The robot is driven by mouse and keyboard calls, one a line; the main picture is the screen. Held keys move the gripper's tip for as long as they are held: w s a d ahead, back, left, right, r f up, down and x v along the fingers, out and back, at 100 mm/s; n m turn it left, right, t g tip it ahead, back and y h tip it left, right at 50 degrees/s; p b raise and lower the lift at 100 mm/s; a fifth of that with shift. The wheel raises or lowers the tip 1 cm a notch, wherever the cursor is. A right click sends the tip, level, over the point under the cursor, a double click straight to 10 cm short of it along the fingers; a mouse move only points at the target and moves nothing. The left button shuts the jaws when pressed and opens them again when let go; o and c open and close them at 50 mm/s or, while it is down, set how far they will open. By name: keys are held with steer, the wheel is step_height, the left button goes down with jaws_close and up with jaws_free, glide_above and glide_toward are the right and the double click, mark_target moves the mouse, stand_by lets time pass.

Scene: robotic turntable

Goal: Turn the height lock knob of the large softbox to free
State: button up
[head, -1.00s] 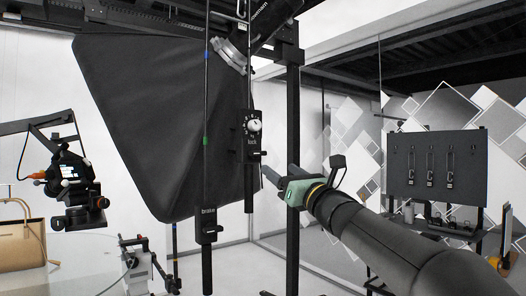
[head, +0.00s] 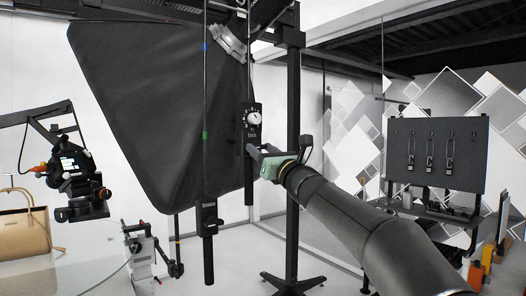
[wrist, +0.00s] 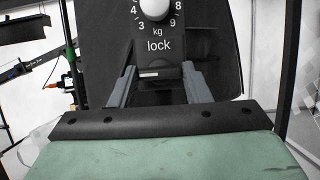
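The large softbox (head: 150,110) is a big dark fabric shade at left centre in the head view. In front of its right side hangs a black panel (head: 252,135) with a white dial, which also shows in the wrist view (wrist: 155,8) above the words "kg" and "lock". Below "lock" is a dark knob part (wrist: 148,84) with a small pale mark, partly hidden low down. My gripper (head: 256,150) is at the panel's lower end, its fingers apart. In the wrist view my gripper (wrist: 160,76) has one finger on each side of the knob part; contact is unclear.
A rod with a lower handle (head: 209,215) hangs left of the panel. A black upright stand (head: 293,150) is close behind my gripper. A camera on an arm (head: 75,180) is at left. A tool board (head: 435,155) stands at right.

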steer(key=shift+c, duration=0.9)
steer(key=shift+n, duration=0.4)
steer(key=n+g+y, duration=0.1)
steer(key=n, duration=0.2)
steer(key=n+g+y, duration=0.1)
steer(key=n+g, duration=0.1)
steer(key=n, duration=0.2)
steer(key=n+g+y, duration=0.1)
steer(key=n+g, duration=0.1)
steer(key=n, duration=0.2)
steer(key=shift+w+d+r, duration=0.15)
steer(key=shift+w+d, duration=0.05)
steer(key=shift+d, duration=0.05)
steer(key=n+g, duration=0.1)
steer(key=n, duration=0.1)
steer(key=n+g+p, duration=0.1)
steer(key=n, duration=0.1)
steer(key=n+p, duration=0.1)
steer(key=n, duration=0.1)
steer(key=shift+r+n+g, duration=0.3)
steer(key=shift+n+g, duration=0.1)
steer(key=shift+n+g+h+p, duration=0.7)
steer(key=shift+n+p, duration=0.5)
steer(key=shift+n, duration=0.7)
steer(key=o, duration=1)
